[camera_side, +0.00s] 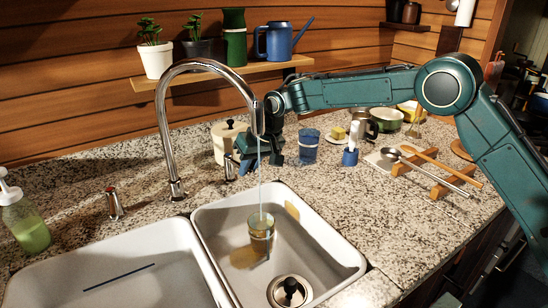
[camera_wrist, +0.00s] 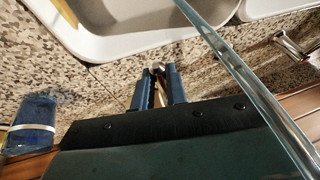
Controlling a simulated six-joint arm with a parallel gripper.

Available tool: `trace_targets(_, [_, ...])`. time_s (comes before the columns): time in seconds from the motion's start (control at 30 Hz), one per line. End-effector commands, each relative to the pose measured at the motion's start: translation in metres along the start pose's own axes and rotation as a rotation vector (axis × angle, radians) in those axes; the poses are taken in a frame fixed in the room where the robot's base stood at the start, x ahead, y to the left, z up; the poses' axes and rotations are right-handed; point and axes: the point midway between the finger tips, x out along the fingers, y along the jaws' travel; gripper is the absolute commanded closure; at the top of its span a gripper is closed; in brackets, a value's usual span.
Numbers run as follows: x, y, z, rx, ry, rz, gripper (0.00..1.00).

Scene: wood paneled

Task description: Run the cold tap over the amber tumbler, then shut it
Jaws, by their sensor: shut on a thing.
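The amber tumbler (camera_side: 261,238) stands upright in the right basin, under the curved chrome spout (camera_side: 166,125). A thin stream of water (camera_side: 261,190) falls from the spout into it. My gripper (camera_side: 243,163) is behind the spout at the cold tap handle (camera_side: 230,172), a small chrome post at the back of the right basin. In the wrist view my gripper's blue fingers (camera_wrist: 158,88) are shut on the chrome top of this handle (camera_wrist: 158,68). The fingers hide part of the handle.
The hot tap handle (camera_side: 114,205) with a red mark stands left of the spout. A blue cup (camera_side: 308,148) and a cream canister (camera_side: 222,143) stand near my gripper. A shelf (camera_side: 265,67) with pots is above. A soap bottle (camera_side: 28,225) is at far left.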

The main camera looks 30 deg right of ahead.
Motion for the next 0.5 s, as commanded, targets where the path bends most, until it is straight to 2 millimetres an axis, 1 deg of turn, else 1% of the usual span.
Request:
trace_targets(0.17, [-0.0008,-0.0003,-0.0014,-0.002,0.005,-0.002,1.00])
trace_targets(0.2, [-0.0008,-0.0003,-0.0015,-0.002,0.005,-0.002,0.84])
trace_targets(0.27, [-0.0008,-0.0002,-0.0014,-0.002,0.005,-0.002,0.72])
trace_targets(0.3, [-0.0007,-0.0001,-0.0013,-0.002,0.004,-0.002,0.64])
trace_targets(0.5, [-0.0004,0.0002,-0.0008,-0.002,0.002,-0.001,0.64])
